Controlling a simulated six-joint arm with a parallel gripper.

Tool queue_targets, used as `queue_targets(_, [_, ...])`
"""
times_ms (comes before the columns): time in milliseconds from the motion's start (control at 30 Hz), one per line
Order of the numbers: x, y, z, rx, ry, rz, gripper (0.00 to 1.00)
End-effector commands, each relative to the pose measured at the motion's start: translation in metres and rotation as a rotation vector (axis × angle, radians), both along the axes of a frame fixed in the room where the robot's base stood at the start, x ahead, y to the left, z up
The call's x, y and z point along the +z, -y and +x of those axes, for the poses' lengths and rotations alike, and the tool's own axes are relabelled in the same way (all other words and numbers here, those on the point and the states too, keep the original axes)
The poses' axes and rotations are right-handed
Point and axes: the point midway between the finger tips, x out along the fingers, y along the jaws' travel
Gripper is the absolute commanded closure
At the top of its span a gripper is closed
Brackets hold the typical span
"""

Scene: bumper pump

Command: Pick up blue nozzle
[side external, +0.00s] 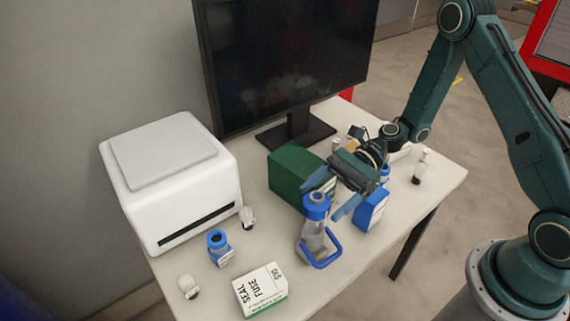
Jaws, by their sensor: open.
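A clear bottle (312,238) stands near the front middle of the table, with a blue nozzle-like top (317,206) and a blue loop handle (322,254) low at its side. My gripper (323,200) is open, its blue-grey fingers pointing down and left. In the picture the fingers lie on either side of the blue top. I cannot tell whether they touch it. A smaller bottle with a blue top (217,239) stands to the left. Another blue part (385,170) shows behind my gripper, partly hidden.
A white printer (170,180) fills the left side and a monitor (290,60) stands at the back. A green box (292,174), a blue box (371,210) and a white carton (260,289) stand around the bottle. Small vials (188,286) (420,168) stand near the edges.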

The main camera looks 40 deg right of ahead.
Motion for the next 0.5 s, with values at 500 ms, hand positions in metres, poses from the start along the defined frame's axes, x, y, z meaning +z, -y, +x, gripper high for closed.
queue_targets(500, [-0.011, -0.044, 0.0, 0.001, -0.001, 0.0, 0.24])
